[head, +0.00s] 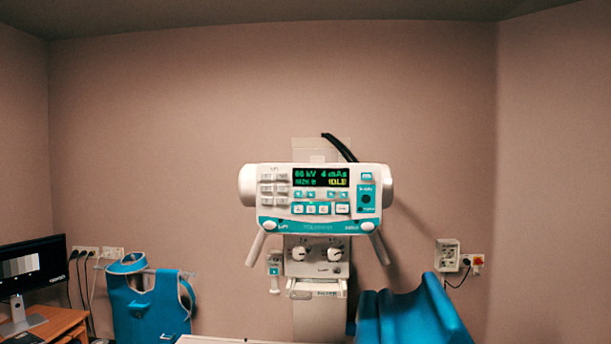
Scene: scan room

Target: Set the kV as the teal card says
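A white and teal X-ray control console (316,200) is in the middle of the head view, against the back wall. Its dark display (321,177) shows green text that looks like 66 kV and 4 mAs, with yellow text that looks like IDLE. Small buttons (318,209) sit in rows below the display, and more are left of it. The lettering on them is too small to read. I cannot make out a teal card with readable text. Neither of my grippers is in view.
A blue apron (150,306) hangs at the left, beside a monitor (32,268) on a wooden desk (55,325). A blue padded object (412,315) stands at the lower right. Two handles slant down below the console.

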